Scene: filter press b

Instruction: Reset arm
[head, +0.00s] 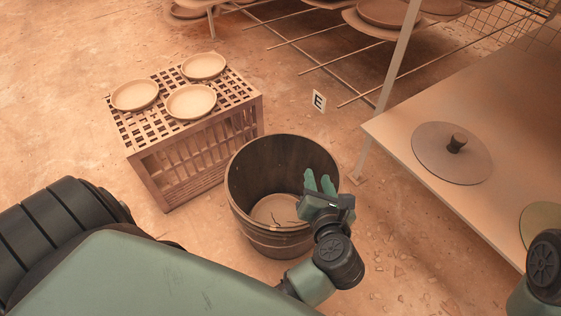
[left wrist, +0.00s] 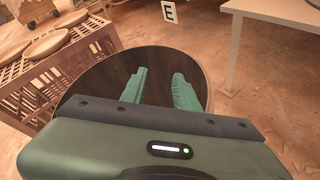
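My left gripper (head: 320,184) is over the right part of a dark round bucket (head: 250,160), with its green fingers apart and nothing between them. The left wrist view shows the same open fingers (left wrist: 160,90) over the bucket's dark inside. A pale disc with dark crack-like lines (head: 275,208) lies at the bottom of the bucket. My right arm (head: 540,275) shows only in part at the lower right edge, and its gripper is out of view.
A slatted crate (head: 190,165) with several pale dishes (head: 192,101) on top stands left of the bucket. A table (head: 400,135) with a round lid (head: 440,160) is at the right. A sign marked E (head: 318,101) and racks with round trays are behind.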

